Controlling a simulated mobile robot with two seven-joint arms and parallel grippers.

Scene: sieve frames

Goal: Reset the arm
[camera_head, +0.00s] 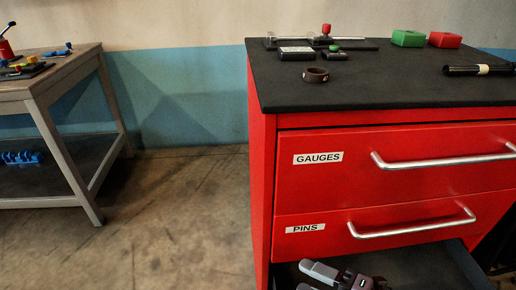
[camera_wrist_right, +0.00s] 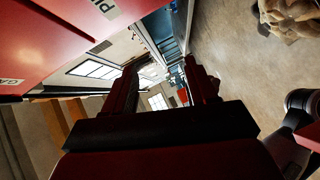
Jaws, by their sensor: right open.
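My right gripper (camera_head: 305,277) is at the bottom edge of the head view, in front of the red cabinet (camera_head: 262,180) and below the drawer labelled PINS (camera_head: 330,245). Its fingers point left, and the lower one is partly cut off by the frame. In the right wrist view the gripper (camera_wrist_right: 161,70) has its two fingers apart with nothing between them. The red cabinet front with its labels (camera_wrist_right: 60,40) is at the upper left there. My left gripper is in neither view.
The GAUGES drawer (camera_head: 350,175) and PINS drawer are shut; handles stick out. A dark open drawer or tray (camera_head: 425,262) lies below them. On the black cabinet top (camera_head: 400,88) are a brown ring (camera_head: 315,75), a green block (camera_head: 408,38) and a red block (camera_head: 445,40). Floor left is clear.

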